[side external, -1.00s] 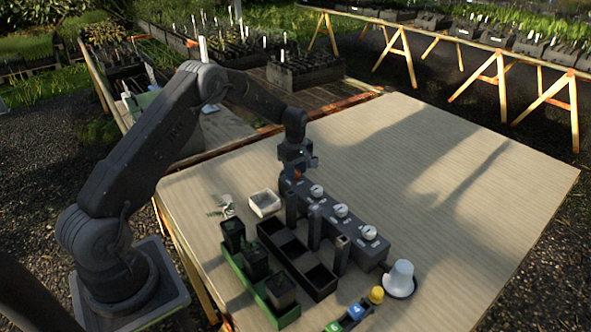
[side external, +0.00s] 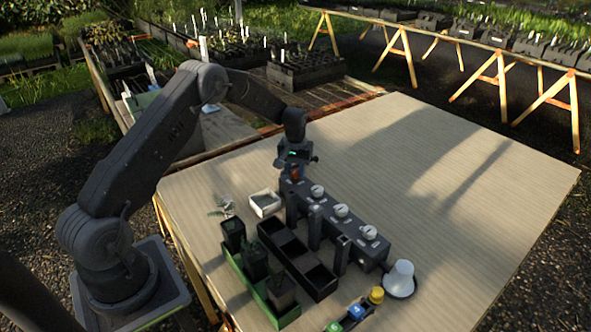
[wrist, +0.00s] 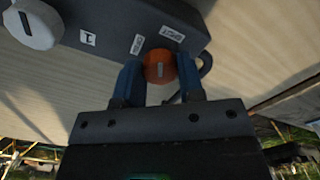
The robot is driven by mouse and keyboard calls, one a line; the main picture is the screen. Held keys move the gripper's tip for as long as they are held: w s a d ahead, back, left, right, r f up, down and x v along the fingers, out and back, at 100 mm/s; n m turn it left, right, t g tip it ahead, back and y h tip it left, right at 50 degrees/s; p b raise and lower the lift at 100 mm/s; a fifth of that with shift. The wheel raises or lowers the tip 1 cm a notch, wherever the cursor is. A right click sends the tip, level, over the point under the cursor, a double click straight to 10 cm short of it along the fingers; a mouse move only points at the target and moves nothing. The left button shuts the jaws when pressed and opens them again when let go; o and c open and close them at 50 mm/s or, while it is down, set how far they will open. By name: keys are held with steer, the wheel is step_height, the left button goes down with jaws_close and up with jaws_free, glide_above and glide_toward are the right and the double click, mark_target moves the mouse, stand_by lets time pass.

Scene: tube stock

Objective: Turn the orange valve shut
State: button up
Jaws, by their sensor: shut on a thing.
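The orange valve (wrist: 159,66) is a round knob with a pale slot-like mark, on the end of a dark grey manifold block (wrist: 115,22). In the wrist view my gripper (wrist: 160,82) has its two blue fingers on either side of the knob, shut on it. The knob's mark points roughly up and down in that view. In the side external view the orange valve (side external: 295,173) shows as a small patch under my gripper (side external: 293,166), at the far end of the block (side external: 325,218). Most of the knob is hidden there.
White knobs (side external: 341,210) sit along the same block. Dark upright posts and a black tray (side external: 318,283) stand in front. A green tray (side external: 238,270) with potted plants is to the left. The table (side external: 470,180) right of the block is clear.

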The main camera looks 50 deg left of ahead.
mark_target(295, 171)
steer(key=m, duration=0.5)
steer(key=shift+a, duration=0.1)
stand_by(0.6)
steer(key=o, duration=0.9)
step_height(295, 171, up, 14)
steer(key=shift+f, duration=0.1)
